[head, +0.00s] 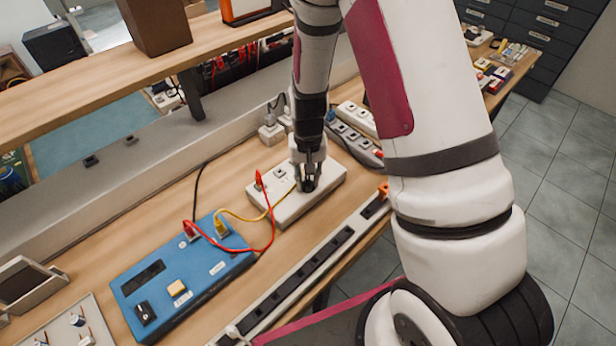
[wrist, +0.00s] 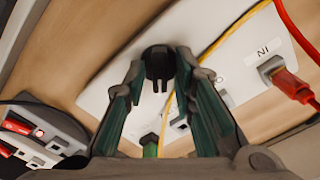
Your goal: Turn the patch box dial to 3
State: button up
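The patch box is most likely the white box (head: 325,190) on the bench, with red and yellow cables plugged in. In the wrist view the white box (wrist: 225,45) shows an "IN" label beside a red plug (wrist: 290,85). A black dial (wrist: 158,62) shows between my fingertips. My gripper (head: 308,184) points down over the white box. In the wrist view my gripper (wrist: 159,72) is open, one finger on each side of the dial, with narrow gaps showing. Contact cannot be told. The dial's pointer and number marks are not readable.
A blue box (head: 200,285) stands left, joined to the white box by a red cable (head: 272,225) and a yellow cable (head: 250,217). Power strips (head: 355,145) lie behind right. A long slotted rail (head: 315,270) runs along the front edge. A shelf (head: 110,70) is above.

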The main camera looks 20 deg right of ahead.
aim_at(308, 181)
jog(key=shift+r, duration=0.1)
notch_tip(308, 181, up, 12)
dwell(0.7)
dwell(0.3)
